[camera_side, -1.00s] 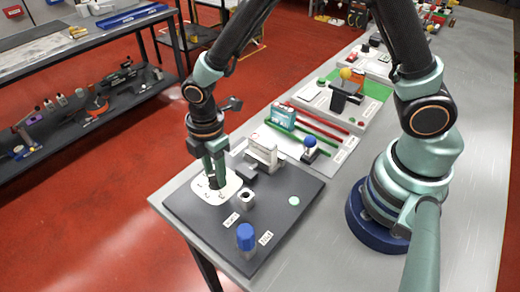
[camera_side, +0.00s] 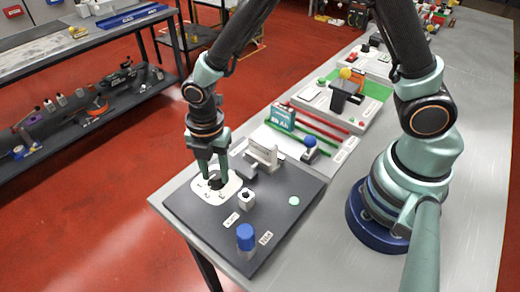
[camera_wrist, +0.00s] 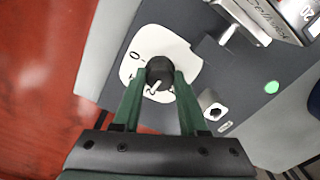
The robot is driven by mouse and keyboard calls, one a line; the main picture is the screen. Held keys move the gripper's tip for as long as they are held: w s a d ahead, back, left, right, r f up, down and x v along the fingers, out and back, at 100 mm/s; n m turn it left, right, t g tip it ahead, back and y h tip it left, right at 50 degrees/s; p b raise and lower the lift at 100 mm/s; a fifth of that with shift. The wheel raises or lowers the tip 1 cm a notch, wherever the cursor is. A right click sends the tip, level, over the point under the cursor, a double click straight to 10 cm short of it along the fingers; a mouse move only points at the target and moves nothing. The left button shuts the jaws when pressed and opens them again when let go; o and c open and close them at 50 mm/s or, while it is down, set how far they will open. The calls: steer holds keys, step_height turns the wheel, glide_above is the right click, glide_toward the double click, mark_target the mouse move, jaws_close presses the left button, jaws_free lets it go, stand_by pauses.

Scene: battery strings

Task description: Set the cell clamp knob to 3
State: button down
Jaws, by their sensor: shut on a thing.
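The cell clamp knob is a round black knob (camera_wrist: 159,70) with a white pointer mark, on a white dial plate (camera_wrist: 150,41) with printed numerals. In the wrist view its pointer slants toward the lower left of the picture. Which numeral it points at cannot be told. My gripper (camera_wrist: 158,76) has its two green fingers on either side of the knob, shut on it. In the side view my gripper (camera_side: 213,181) reaches down onto the dial plate (camera_side: 205,198), and its fingers hide most of the knob. Some numerals show on the near part of the plate.
The dial sits on a dark panel (camera_side: 282,222) at the bench corner. On it are a blue-capped post (camera_side: 246,238), a small pale socket block (camera_side: 247,198), a pale green disc (camera_side: 294,201) and an upright pale device (camera_side: 264,154) close behind the gripper.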

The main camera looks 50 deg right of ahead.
mark_target(215, 175)
steer(key=n, duration=0.5)
steer(key=shift+n, duration=0.4)
steer(key=n, duration=0.5)
steer(key=shift+n, duration=0.3)
steer(key=shift+n, duration=0.7)
steer(key=c, duration=0.5)
jaws_free()
steer(key=shift+r, duration=1.75)
